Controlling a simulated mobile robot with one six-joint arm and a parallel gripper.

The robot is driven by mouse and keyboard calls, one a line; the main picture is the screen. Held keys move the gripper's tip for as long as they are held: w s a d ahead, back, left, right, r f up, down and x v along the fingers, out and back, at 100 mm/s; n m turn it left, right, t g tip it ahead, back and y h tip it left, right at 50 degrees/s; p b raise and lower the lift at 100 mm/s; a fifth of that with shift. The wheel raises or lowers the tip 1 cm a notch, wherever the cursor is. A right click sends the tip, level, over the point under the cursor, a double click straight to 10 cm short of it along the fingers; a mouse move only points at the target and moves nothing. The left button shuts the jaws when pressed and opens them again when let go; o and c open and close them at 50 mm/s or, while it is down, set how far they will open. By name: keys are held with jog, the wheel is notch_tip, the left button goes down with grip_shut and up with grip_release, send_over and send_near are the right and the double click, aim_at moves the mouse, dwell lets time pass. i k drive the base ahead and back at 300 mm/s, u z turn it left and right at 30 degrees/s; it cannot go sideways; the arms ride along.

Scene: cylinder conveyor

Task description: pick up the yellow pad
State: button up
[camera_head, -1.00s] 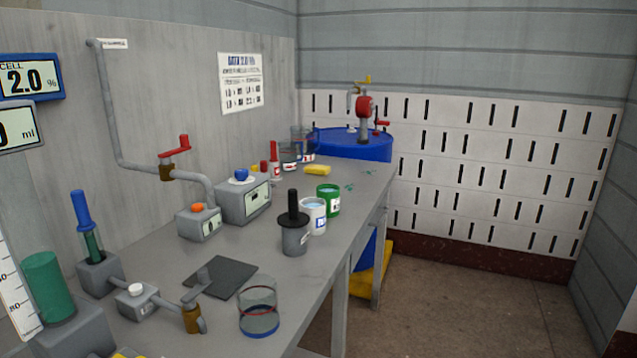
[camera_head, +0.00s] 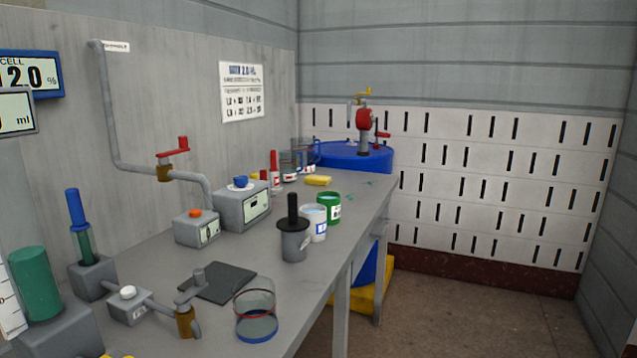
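A small yellow pad (camera_head: 318,181) lies flat on the far part of the grey bench (camera_head: 345,228). It is behind the green-rimmed can and in front of the blue drum. My gripper is not in view. A bit of something yellow shows at the bottom left edge, too cut off to identify.
Near the pad stand a green can (camera_head: 330,207), a white can (camera_head: 313,223), a grey pot with a black plunger (camera_head: 294,242), red bottles and clear jugs. A glass beaker (camera_head: 256,315) stands near the front edge. A blue drum (camera_head: 350,156) stands beyond the bench. Floor at right is clear.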

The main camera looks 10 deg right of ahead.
aim_at(312, 179)
jog(key=z, duration=4.2)
jog(key=i, duration=0.1)
jog(key=u, duration=2.9)
jog(key=i, duration=2.5)
